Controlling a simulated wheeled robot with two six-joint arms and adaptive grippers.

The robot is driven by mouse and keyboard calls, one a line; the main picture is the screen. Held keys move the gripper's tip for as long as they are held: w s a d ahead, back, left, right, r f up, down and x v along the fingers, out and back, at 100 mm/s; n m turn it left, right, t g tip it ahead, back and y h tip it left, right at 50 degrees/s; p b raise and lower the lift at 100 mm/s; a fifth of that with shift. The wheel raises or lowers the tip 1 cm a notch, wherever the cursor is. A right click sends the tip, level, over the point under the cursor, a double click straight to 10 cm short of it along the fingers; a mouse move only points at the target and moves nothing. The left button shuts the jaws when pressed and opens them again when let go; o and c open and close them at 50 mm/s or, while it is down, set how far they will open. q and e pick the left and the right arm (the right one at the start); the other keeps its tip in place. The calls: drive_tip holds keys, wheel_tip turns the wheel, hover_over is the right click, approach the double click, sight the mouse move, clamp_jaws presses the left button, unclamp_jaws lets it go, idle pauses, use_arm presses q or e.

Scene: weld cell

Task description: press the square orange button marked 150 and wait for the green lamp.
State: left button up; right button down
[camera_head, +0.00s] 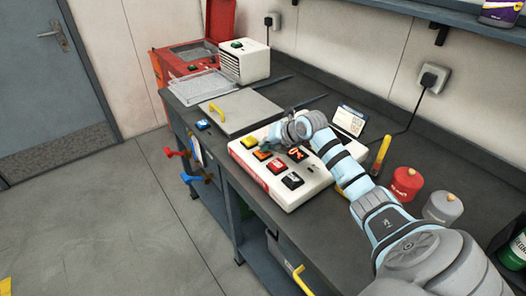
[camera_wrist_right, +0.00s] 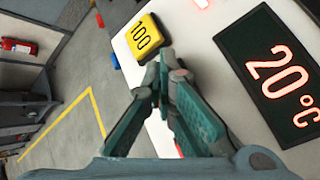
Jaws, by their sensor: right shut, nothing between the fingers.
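The control panel (camera_head: 308,190) is a white box with a red front on the bench. An orange button (camera_head: 262,155) sits on it between a yellow button (camera_head: 248,143) and a red button (camera_head: 277,166); its marking is too small to read. The yellow button shows 100 in the right wrist view (camera_wrist_right: 143,36). My right gripper (camera_head: 268,142) is shut and empty, low over the panel by the yellow and orange buttons. The orange button is hidden there. No lit green lamp shows on the panel.
A dark display (camera_wrist_right: 280,70) reads 20°C, and a red light (camera_wrist_right: 201,3) glows near it. A black button (camera_head: 292,181) is at the panel's near end. Red (camera_head: 407,183) and grey (camera_head: 442,206) canisters stand right. A flat plate (camera_head: 245,115) lies behind the panel.

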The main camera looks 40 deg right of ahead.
drive_tip(key=shift+r, duration=0.1)
drive_tip(key=shift+r+p, duration=0.8)
drive_tip(key=shift+r, duration=0.05)
wheel_tip(320, 180, up, 5)
drive_tip(key=p, duration=0.4)
drive_tip(key=shift+a+f, duration=0.1)
idle(0.5)
